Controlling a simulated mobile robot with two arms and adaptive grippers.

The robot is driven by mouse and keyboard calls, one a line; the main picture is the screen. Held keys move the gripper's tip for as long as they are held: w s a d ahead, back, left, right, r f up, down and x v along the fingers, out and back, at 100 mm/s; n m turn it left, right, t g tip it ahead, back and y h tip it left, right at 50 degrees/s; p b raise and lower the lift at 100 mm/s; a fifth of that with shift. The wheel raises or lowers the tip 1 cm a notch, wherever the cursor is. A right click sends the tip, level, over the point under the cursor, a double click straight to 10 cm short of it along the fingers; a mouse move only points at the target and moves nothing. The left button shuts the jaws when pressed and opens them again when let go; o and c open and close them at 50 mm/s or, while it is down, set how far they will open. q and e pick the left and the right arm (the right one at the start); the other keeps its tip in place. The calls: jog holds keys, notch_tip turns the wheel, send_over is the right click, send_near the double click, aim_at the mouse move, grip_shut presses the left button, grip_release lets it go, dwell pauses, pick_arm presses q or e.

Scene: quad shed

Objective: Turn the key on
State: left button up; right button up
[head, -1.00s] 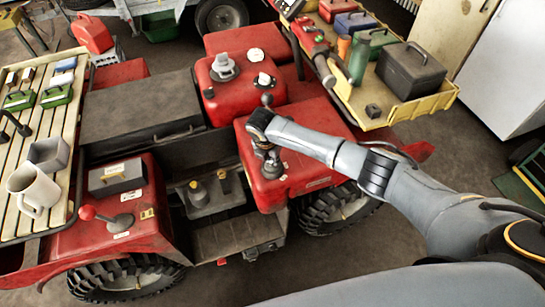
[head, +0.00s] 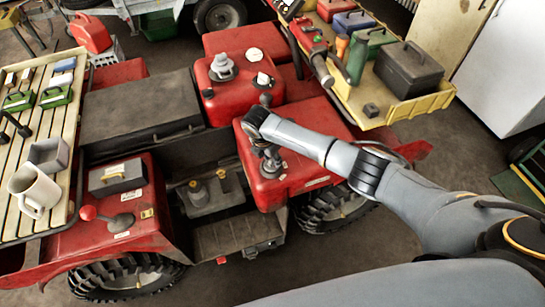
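My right gripper (head: 270,168) points down at the red front panel (head: 300,176) of the quad, close to or touching its top. My wrist and the steep view hide the fingertips, so I cannot tell whether it is open or shut. I cannot make out a key; it may be hidden under the gripper. A small dark knob (head: 265,99) stands just behind my wrist. My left gripper is not in view.
A red tank (head: 236,92) with two caps stands behind the panel. A yellow tray (head: 415,108) with cans and boxes is at the upper right. A slatted rack (head: 40,190) with a mug (head: 35,190) is at the left. A red-knobbed lever (head: 88,213) rises from the left fender.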

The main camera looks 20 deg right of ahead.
jog(key=p+v, duration=0.2)
jog(key=v, duration=0.1)
jog(key=shift+w+d+r, duration=0.1)
jog(key=shift+w+d, duration=0.1)
jog(key=shift+d, duration=0.05)
jog(key=shift+d+p+v, duration=0.25)
jog(key=shift+p+v, duration=0.05)
jog(key=shift+v, duration=0.8)
jog(key=shift+w+r, duration=0.1)
jog(key=shift+r, duration=1.15)
jog(key=shift+f, duration=0.1)
